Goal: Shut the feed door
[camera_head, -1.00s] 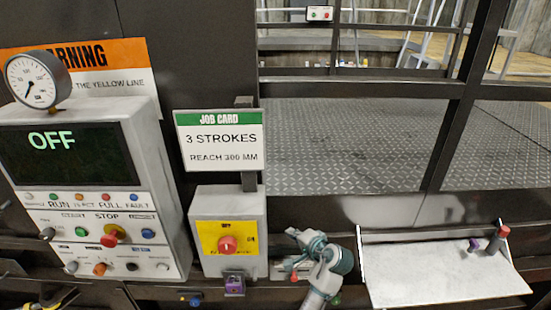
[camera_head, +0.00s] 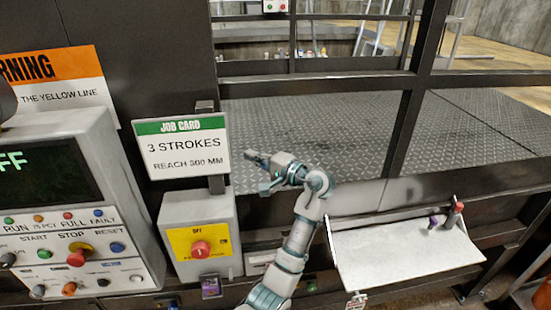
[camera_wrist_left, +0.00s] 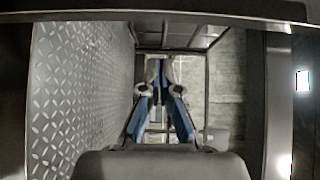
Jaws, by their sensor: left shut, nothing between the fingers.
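A dark barred frame (camera_head: 402,130) stands around a wide opening with diamond-pattern plate (camera_head: 340,130) behind it. I cannot tell for sure which part of it is the feed door. My left gripper (camera_head: 262,172) is shut and empty in front of the opening's lower left, just right of the job card (camera_head: 183,146). I see no clear contact with the frame. In the left wrist view its blue-sided fingers (camera_wrist_left: 159,88) point into a dark frame, with diamond plate on the left. My right gripper is not in view.
A control panel (camera_head: 60,190) stands at the left. Beside it is a grey box with a yellow plate and red knob (camera_head: 201,248). A white shelf (camera_head: 400,254) juts out at the lower right, with a red-topped and a purple item on it.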

